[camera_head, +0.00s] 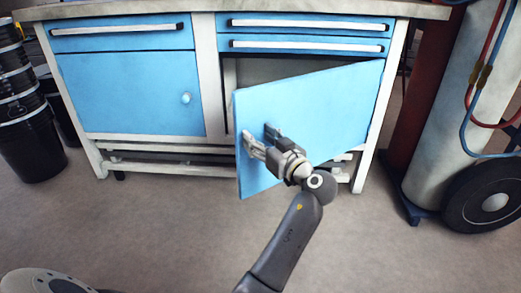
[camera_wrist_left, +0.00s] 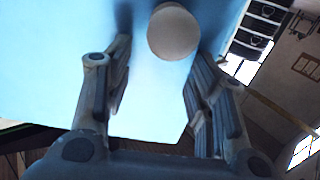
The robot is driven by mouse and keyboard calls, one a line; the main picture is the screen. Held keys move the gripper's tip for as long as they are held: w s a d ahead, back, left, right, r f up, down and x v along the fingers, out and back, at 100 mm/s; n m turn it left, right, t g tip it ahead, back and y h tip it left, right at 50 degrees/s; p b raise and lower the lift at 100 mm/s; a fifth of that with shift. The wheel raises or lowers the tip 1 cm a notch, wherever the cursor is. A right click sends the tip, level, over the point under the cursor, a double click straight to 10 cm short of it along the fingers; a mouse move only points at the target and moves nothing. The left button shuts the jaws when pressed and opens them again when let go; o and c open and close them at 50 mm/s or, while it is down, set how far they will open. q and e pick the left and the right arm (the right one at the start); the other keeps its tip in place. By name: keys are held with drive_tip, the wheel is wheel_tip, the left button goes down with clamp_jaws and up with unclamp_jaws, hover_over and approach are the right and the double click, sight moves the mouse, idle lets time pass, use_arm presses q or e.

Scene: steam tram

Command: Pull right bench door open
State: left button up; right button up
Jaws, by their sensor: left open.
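The right bench door (camera_head: 335,105) is a blue panel hinged at its right side. It stands partly open, its free left edge swung out towards me, with a dark gap above it. My left gripper (camera_head: 258,136) is at the door's outer face near the free edge, with its fingers apart. In the left wrist view, a pale round knob (camera_wrist_left: 173,32) shows on the blue panel, between and beyond the open fingers of the gripper (camera_wrist_left: 160,65). I cannot tell whether a finger touches it. In the head view the knob is hidden by the gripper. My right gripper is not in view.
The closed left bench door (camera_head: 135,95) has a round knob (camera_head: 186,98). Closed drawers (camera_head: 305,34) sit above. Black buckets (camera_head: 30,130) stand at the left. A gas cylinder (camera_head: 450,110) on a cart with a wheel (camera_head: 485,195) stands at the right. The floor in front is clear.

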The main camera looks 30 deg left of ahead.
sight(254, 115)
use_arm(q)
wheel_tip(254, 115, up, 6)
drive_tip(key=shift+f, duration=0.1)
